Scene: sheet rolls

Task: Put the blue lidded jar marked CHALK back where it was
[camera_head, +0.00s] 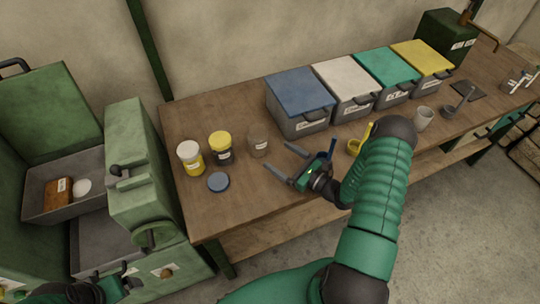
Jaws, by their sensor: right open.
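A round blue lid or very low blue-topped jar (218,182) lies on the wooden table (300,205) near its left front. Behind it stand a white-topped jar with yellow below (190,157), a yellow-topped dark jar (220,148) and a grey-brown jar (258,141) with no blue top. Their labels are too small to read, so I cannot tell which is marked CHALK. My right gripper (277,156) is open and empty over the table, right of the grey-brown jar, fingers pointing left. My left gripper (100,290) shows only partly at the bottom left; its jaws are unclear.
Lidded bins in blue (298,92), white (345,80), teal (385,70) and yellow (422,58) line the table's back. A yellow item (358,140) and grey cup (423,118) stand right of my gripper. A green machine (145,165) borders the left.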

